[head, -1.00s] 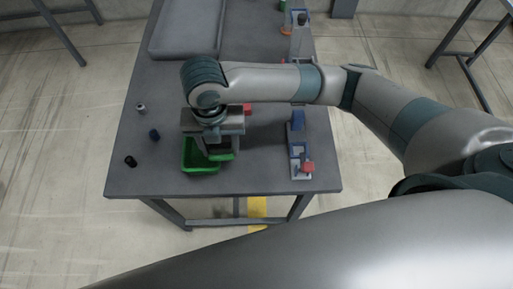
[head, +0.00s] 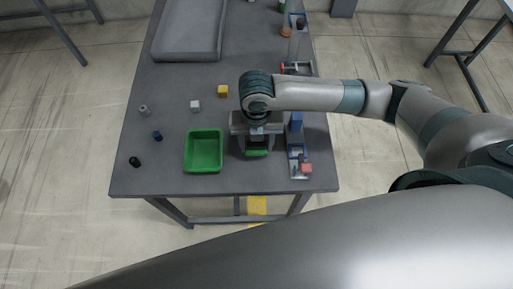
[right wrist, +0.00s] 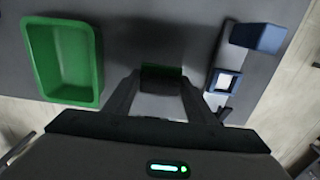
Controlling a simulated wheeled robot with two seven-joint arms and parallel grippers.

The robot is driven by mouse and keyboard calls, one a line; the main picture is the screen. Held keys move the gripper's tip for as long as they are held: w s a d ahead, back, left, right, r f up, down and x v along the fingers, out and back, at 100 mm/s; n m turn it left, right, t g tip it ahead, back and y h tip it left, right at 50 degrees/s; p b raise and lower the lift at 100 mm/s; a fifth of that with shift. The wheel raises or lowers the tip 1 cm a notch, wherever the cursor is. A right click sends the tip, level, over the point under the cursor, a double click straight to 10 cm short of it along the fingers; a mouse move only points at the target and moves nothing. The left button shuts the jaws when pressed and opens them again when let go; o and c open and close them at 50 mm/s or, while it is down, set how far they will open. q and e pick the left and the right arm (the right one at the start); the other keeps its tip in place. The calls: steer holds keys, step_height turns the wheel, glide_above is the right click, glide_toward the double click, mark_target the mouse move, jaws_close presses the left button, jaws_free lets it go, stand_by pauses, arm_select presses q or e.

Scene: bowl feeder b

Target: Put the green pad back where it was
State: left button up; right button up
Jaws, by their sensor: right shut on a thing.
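The green pad (head: 257,153) is a small flat piece between the fingers of my right gripper (head: 256,146), which is shut on it. In the right wrist view the pad (right wrist: 161,71) shows as a dark green strip between the fingertips, partly in shadow. I cannot tell how high above the table it is. The gripper is just right of an open, empty green tray (head: 203,167) and left of the blue-and-white fixtures. The tray (right wrist: 100,70) also shows at left in the right wrist view. My left gripper is not in view.
A blue-and-grey fixture (head: 296,152) with a red block (head: 305,168) stands near the table's right edge. A grey tray (head: 187,55) lies at the back.

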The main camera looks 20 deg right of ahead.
mark_target(257, 150)
steer(key=shift+f+p, duration=0.65)
steer(key=shift+f, duration=1.35)
steer(key=shift+f, duration=0.1)
steer(key=o, duration=1)
step_height(257, 150, up, 11)
steer(key=b, duration=0.2)
steer(key=shift+f+b, duration=0.15)
steer(key=shift+b, duration=0.25)
steer(key=shift+r, duration=0.8)
